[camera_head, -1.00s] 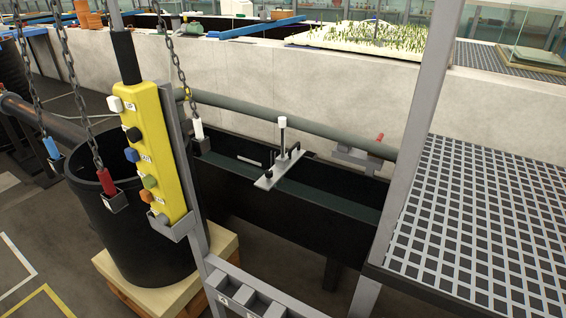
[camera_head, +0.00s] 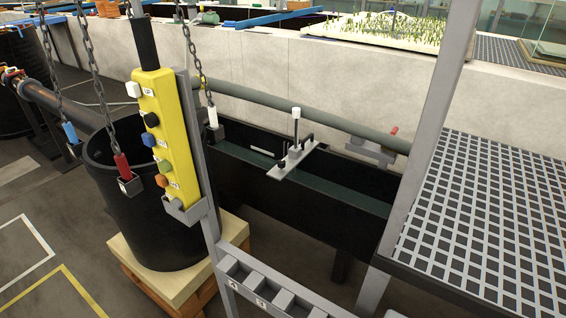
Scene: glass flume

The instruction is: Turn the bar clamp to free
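A pale grey bar (camera_head: 291,162) lies across the top of a long black trough (camera_head: 318,205). A slim upright with a white top (camera_head: 296,112) and small dark handle-like parts stand on it. This looks like the bar clamp, but the frames do not show whether it is locked or free. A small red handle (camera_head: 394,131) sits on a grey bracket (camera_head: 370,150) by the pipe behind the trough; I cannot tell if it belongs to a clamp. Neither of my grippers is in view.
A yellow button pendant (camera_head: 168,140) sits in a grey frame in front. Chains with red, blue and white ends hang near a black barrel (camera_head: 160,235) on a pallet. A grid-topped platform (camera_head: 495,225) stands right. Floor at lower left is clear.

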